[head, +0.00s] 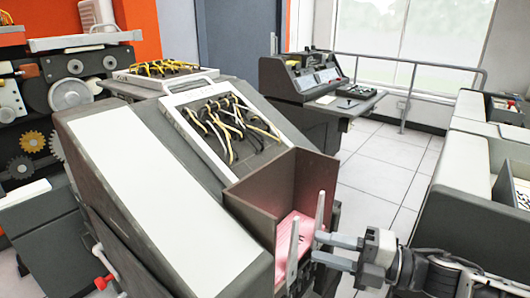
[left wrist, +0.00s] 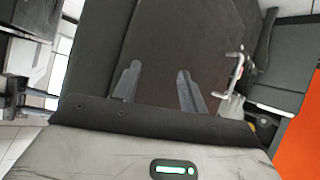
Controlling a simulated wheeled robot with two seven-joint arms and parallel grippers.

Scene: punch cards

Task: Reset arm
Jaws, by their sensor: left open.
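My right gripper (head: 325,250) comes in from the right in the head view. Its two grey fingers point left, apart, beside the front of a brown card hopper (head: 265,190). Pink cards (head: 290,235) lie in the hopper, between light grey upright prongs. I see nothing held between the fingers, and the prongs partly overlap the fingertips. My left gripper (left wrist: 158,85) shows only in the left wrist view. Its two fingers are spread and empty in front of a dark panel (left wrist: 160,35). It is out of the head view.
The hopper is on a large dark machine with a white sloping panel (head: 160,195) and a tray of cables (head: 225,145). A console (head: 305,85) stands behind. Grey cabinets (head: 480,150) line the right. Tiled floor (head: 385,165) lies open between. A metal handle (left wrist: 235,72) is in the left wrist view.

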